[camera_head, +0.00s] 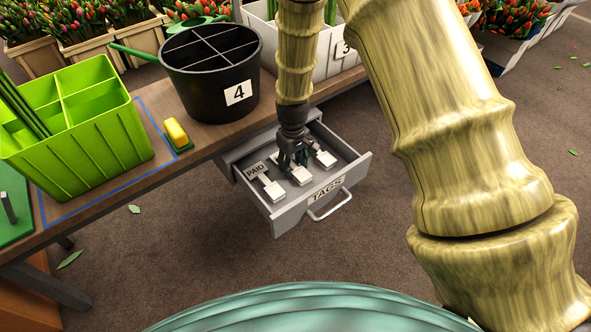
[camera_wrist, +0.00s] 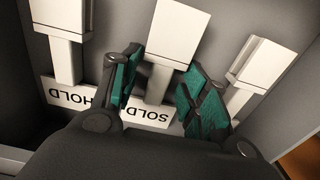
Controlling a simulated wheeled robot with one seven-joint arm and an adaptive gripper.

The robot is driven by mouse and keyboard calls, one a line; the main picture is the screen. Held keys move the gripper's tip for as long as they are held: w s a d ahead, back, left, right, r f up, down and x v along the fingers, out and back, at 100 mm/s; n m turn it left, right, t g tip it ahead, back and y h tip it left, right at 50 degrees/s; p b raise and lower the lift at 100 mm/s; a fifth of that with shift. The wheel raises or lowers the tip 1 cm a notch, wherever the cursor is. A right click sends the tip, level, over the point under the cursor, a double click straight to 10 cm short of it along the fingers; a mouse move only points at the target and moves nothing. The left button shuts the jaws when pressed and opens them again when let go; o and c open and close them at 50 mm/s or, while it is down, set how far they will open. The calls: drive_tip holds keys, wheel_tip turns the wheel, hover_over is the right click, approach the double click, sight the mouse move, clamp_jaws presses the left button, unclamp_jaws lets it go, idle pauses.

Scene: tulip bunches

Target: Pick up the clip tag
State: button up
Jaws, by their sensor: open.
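The open grey drawer marked TAGS (camera_head: 285,218) holds three white clip tags. The left tag (camera_head: 271,187) reads PAID in the head view. The middle tag (camera_head: 301,177) is partly hidden behind my gripper (camera_head: 293,161); the right tag (camera_head: 325,159) lies beyond it. In the wrist view the middle tag (camera_wrist: 178,38) reads SOLD and the left one (camera_wrist: 63,50) reads HOLD, both upside down. The right one (camera_wrist: 264,77) has its label hidden. My gripper (camera_wrist: 158,88) is open, with its green-padded fingers on either side of the SOLD tag's narrow neck.
The drawer's walls enclose the tags closely, with a handle (camera_head: 330,206) at the front. Above it, the wooden bench (camera_head: 185,160) carries a black bucket marked 4 (camera_head: 212,85), a lime divided crate (camera_head: 95,140) and a yellow block (camera_head: 176,132).

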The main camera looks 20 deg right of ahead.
drive_tip(key=c, duration=0.7)
drive_tip(key=shift+o, duration=0.2)
drive_tip(key=shift+r, duration=0.1)
